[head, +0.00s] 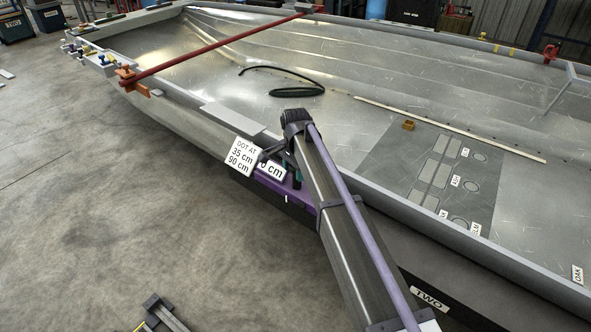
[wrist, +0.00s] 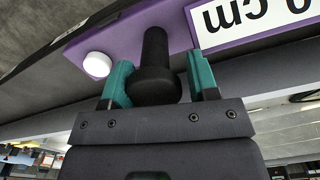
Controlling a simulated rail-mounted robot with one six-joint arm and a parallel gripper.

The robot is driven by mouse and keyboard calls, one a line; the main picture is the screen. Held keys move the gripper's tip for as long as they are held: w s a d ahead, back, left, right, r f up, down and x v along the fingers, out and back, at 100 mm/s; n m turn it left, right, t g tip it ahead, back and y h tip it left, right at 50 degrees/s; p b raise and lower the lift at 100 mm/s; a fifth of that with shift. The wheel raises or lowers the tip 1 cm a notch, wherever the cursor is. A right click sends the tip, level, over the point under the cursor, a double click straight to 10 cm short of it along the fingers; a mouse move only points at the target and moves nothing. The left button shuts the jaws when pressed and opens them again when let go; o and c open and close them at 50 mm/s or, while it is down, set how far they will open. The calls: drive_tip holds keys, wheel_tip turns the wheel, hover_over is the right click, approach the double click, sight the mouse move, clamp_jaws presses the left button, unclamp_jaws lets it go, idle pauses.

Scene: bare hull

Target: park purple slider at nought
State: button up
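The purple slider (head: 272,187) sits on a dark rail along the near side of the hull. In the wrist view its purple plate (wrist: 118,40) carries a white round button (wrist: 98,64) and a black knob (wrist: 155,65). My gripper (wrist: 160,72) has teal fingers, one on each side of the knob. A clear gap shows between the knob's stem and the right finger, a narrower one on the left. In the head view my arm hides much of the slider and gripper (head: 291,172). A white card ending in "0 cm" (head: 271,169) stands at the slider, upside down in the wrist view (wrist: 250,18).
A "TWO" label (head: 429,298) is on the rail at right. The hull (head: 330,130) holds a coiled green hose (head: 297,91), a red bar (head: 220,45) and a grey mat (head: 400,160).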

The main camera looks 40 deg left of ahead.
wheel_tip(320, 180, up, 10)
drive_tip(key=p, duration=0.8)
drive_tip(key=shift+p, duration=0.3)
drive_tip(key=shift+f, duration=0.15)
